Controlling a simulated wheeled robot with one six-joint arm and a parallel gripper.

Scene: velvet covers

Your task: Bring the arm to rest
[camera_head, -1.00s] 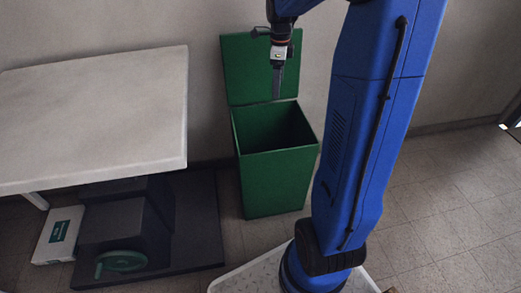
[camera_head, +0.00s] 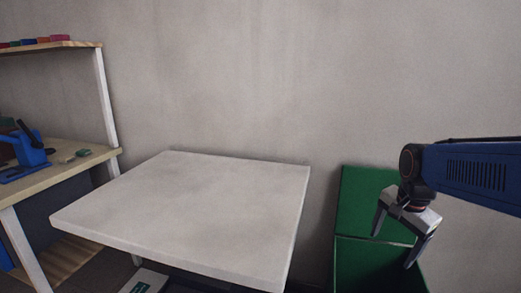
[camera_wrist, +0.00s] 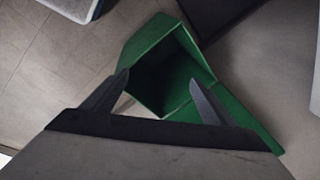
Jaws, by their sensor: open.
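My gripper (camera_head: 396,238) is in front of and above a green bin (camera_head: 378,265) at the right of the head view. Its two fingers are spread apart with nothing between them. In the wrist view my gripper (camera_wrist: 155,90) is open, and the green bin (camera_wrist: 146,48) lies beyond the fingertips with its dark inside showing. The bin's lid (camera_head: 375,190) stands raised against the wall. My blue arm comes in from the right edge of the head view.
A bare pale table (camera_head: 190,205) stands left of the bin. At the far left a wooden bench (camera_head: 75,165) holds a blue device (camera_head: 28,155), under a shelf (camera_head: 50,46) with several coloured items.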

